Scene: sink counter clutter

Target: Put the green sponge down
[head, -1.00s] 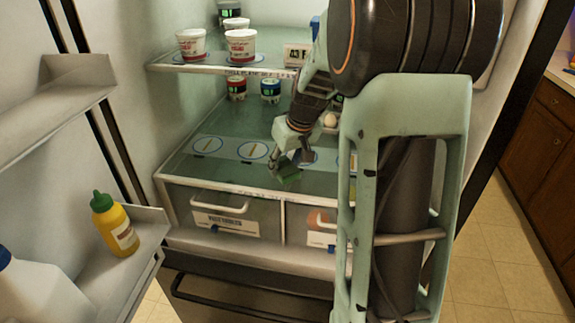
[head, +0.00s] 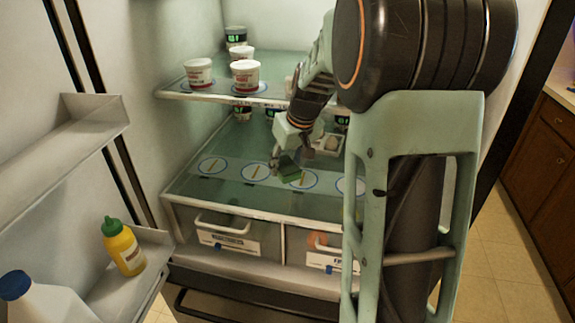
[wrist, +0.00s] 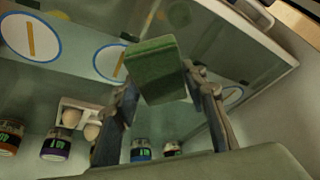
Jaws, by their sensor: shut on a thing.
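The green sponge (head: 288,168) is a small block held at the tip of my gripper (head: 291,162), inside the open fridge. It appears low over the lower glass shelf (head: 225,190); I cannot tell whether it touches. In the wrist view the sponge (wrist: 155,62) sits between the two fingers of my gripper (wrist: 163,88), which are shut on its sides. A strip of blue-ringed white circles (head: 212,166) with yellow bars runs across the shelf. The sponge overlaps one circle in the head view.
White tubs (head: 245,74) stand on the upper shelf. Eggs in a holder (wrist: 80,123) and several jars (wrist: 57,142) stand further back on the lower shelf. A mustard bottle (head: 123,247) and a milk jug (head: 40,302) are in the door. Shelf room left of the sponge is clear.

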